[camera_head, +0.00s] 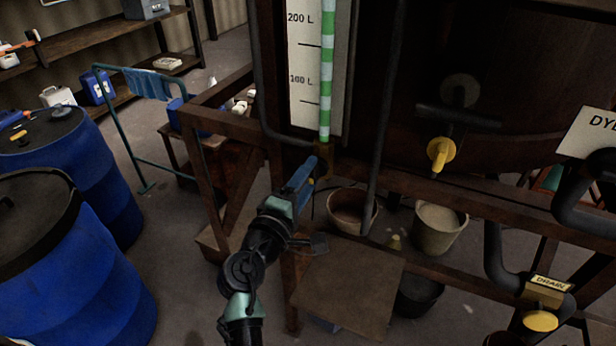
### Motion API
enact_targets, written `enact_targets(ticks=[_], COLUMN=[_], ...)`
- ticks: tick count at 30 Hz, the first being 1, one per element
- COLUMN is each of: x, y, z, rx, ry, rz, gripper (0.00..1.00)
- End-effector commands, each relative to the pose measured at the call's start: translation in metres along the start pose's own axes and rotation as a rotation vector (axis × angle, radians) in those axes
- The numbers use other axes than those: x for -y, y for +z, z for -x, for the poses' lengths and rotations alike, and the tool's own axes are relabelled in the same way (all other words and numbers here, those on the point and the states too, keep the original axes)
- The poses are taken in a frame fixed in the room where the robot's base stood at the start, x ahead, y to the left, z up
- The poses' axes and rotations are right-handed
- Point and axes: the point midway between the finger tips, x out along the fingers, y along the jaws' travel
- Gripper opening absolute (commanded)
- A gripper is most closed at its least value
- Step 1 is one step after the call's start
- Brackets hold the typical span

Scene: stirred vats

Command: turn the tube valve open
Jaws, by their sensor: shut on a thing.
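The sight tube (326,70), striped green and white, stands in front of a white scale board marked 200 L and 100 L on the dark vat. At its foot is the tube valve (328,152), a small brownish-yellow fitting, partly hidden by my gripper. My gripper (316,164), blue and dark, reaches up from below and is shut at the valve. The handle between the fingers is mostly hidden, so I cannot tell its angle.
A yellow tap (440,150) and a yellow DRAIN valve (541,320) are to the right. Buckets (440,228) stand under the rusty frame (225,120). A brown board (350,290) lies below my gripper. Blue barrels (95,260) stand at left, with open floor between.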

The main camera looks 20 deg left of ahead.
Motion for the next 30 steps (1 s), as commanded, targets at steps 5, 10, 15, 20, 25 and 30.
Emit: enact_targets(ticks=[5, 10, 15, 20, 25, 30], x=[0.001, 0.001, 0.0, 0.001, 0.003, 0.004], y=[0.0, 0.0, 0.0, -0.001, -0.001, -0.001], z=[0.0, 0.0, 0.0, 0.007, 0.031, 0.066], rx=[0.0, 0.0, 0.0, -0.001, -0.002, -0.003], ry=[-0.001, -0.001, 0.0, -0.001, -0.002, -0.002], rz=[0.004, 0.002, 0.001, 0.0, -0.002, 0.0], gripper=[0.69, 0.85, 0.85, 0.85, 0.85, 0.85])
